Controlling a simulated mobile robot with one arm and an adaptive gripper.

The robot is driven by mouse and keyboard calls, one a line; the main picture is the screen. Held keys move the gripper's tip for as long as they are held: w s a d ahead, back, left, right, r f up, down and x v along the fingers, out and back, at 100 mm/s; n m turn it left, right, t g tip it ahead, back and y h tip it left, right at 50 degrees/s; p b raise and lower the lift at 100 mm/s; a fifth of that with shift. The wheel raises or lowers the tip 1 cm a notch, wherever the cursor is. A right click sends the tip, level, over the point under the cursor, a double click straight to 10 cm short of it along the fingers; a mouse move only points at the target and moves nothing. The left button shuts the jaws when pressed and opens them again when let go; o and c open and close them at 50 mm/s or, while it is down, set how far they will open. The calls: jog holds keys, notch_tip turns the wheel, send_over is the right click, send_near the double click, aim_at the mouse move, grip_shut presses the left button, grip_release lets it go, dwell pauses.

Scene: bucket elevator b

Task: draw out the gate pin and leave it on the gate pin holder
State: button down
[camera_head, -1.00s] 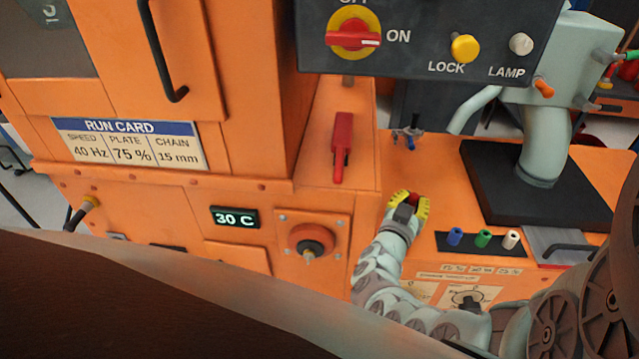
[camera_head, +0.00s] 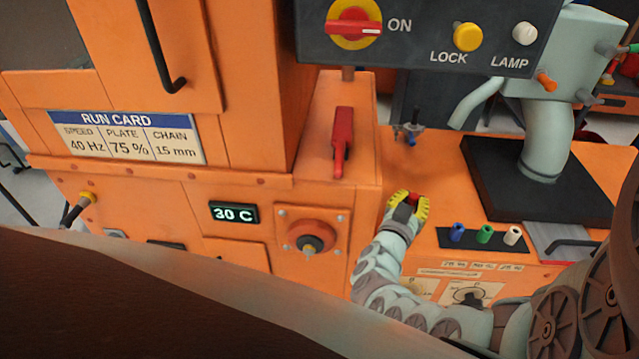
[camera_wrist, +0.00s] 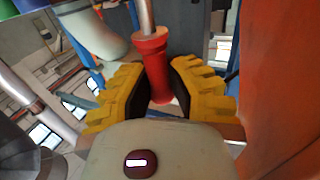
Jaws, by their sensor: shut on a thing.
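My gripper (camera_head: 409,205) has yellow padded fingers and is over the orange deck, right of the cabinet corner. It is shut on the gate pin, a red handle (camera_head: 414,197) with a metal rod. In the wrist view, the gate pin's red collared handle (camera_wrist: 156,75) sits between the fingers (camera_wrist: 158,92), and its bare metal rod runs out of the top of the picture. The far end of the rod is out of sight. A small metal bracket with a blue tip (camera_head: 410,131) stands on the deck beyond my gripper. I cannot tell which part is the gate pin holder.
A red lever (camera_head: 340,145) stands on the orange ledge to the left. A dark strip with blue, green and white plugs (camera_head: 484,236) lies to the right. A pale pipe on a black base (camera_head: 545,160) is behind it. The switch panel (camera_head: 430,40) overhangs above.

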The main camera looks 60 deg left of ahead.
jog(key=shift+f+b, duration=1.35)
jog(key=shift+f, duration=0.15)
jog(key=c, duration=0.9)
grip_release()
jog(key=v, duration=0.7)
jog(key=shift+s+d, duration=0.1)
jog(key=shift+s, duration=0.15)
